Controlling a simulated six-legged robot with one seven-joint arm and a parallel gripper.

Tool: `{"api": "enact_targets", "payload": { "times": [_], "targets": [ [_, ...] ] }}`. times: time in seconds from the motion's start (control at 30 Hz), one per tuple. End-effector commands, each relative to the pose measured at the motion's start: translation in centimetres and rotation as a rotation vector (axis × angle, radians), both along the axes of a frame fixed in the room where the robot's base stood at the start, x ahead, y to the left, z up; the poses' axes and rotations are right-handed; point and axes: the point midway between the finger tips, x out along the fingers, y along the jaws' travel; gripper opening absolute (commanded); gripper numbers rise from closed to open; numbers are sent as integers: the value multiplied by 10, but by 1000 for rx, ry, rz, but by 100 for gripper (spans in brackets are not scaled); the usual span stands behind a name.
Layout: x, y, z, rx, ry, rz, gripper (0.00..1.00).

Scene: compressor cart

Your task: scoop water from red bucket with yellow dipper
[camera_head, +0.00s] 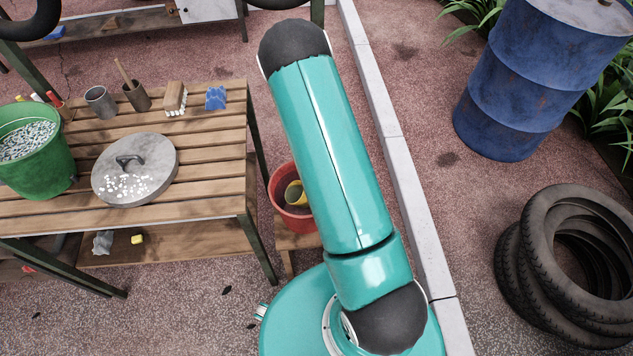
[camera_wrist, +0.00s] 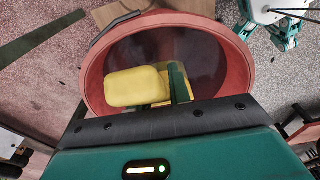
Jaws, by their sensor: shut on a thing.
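The red bucket (camera_head: 274,196) stands on a low wooden stool to the right of the slatted table, partly hidden behind my arm. The yellow dipper (camera_head: 292,191) shows inside its rim. In the wrist view the bucket (camera_wrist: 94,80) opens below my gripper (camera_wrist: 178,84), with a dark interior; I cannot make out the water level. The yellow dipper (camera_wrist: 132,87) lies across the bucket mouth, its rounded part left of the green fingers. My gripper is shut on the dipper; the exact grip is partly hidden by the gripper body. In the head view my gripper is hidden.
The slatted table (camera_head: 215,150) holds a green bucket (camera_head: 38,165) of pebbles, a round metal lid (camera_head: 150,185), cups, a brush (camera_head: 175,97) and a blue sponge (camera_head: 215,98). A pale kerb (camera_head: 390,130) runs right of my arm. A blue drum (camera_head: 540,80) and tyres (camera_head: 570,260) stand beyond.

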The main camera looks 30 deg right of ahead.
Motion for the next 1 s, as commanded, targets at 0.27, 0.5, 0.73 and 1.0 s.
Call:
{"api": "enact_targets", "payload": {
  "times": [0.27, 0.5, 0.73, 1.0],
  "targets": [
    [-2, -7, -10, 107, -47, -7, 0],
    [-4, -13, -19, 218, -95, -6, 0],
    [-11, -26, -18, 403, -171, -6, 0],
    [-11, -28, -2, 476, -203, -1, 0]
  ]
}}
